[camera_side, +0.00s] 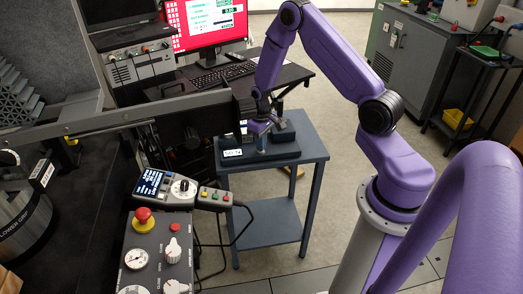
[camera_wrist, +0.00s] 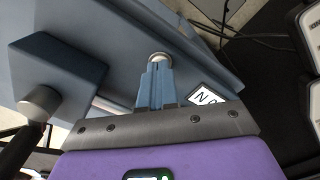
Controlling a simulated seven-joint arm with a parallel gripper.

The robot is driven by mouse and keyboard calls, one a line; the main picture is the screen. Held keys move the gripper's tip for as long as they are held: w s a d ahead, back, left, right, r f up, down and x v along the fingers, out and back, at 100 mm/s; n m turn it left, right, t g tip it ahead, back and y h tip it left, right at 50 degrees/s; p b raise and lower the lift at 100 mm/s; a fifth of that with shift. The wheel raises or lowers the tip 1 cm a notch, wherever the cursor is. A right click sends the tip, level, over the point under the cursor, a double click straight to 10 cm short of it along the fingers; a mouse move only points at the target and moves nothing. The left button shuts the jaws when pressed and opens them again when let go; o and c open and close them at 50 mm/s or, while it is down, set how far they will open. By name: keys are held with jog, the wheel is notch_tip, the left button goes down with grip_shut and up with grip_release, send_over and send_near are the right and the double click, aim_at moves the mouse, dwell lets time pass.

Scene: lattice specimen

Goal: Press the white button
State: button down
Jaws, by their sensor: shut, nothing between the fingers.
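I cannot clearly pick out a white button. In the side view a small grey button box (camera_side: 213,199) carries coloured buttons, too small to tell if one is white. My gripper (camera_side: 261,128) is over the small table, away from these boxes. In the wrist view my gripper (camera_wrist: 158,68) has its blue fingers shut together. A pale round-topped piece (camera_wrist: 160,57) shows at the fingertips; I cannot tell whether they touch it.
The small blue-grey table (camera_side: 308,148) bears a dark fixture with a white label (camera_side: 232,153). A panel with a red emergency stop (camera_side: 143,215) stands at front left. A monitor (camera_side: 207,25) stands behind.

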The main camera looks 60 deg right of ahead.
jog(key=shift+f, duration=0.35)
jog(key=shift+r, duration=2.2)
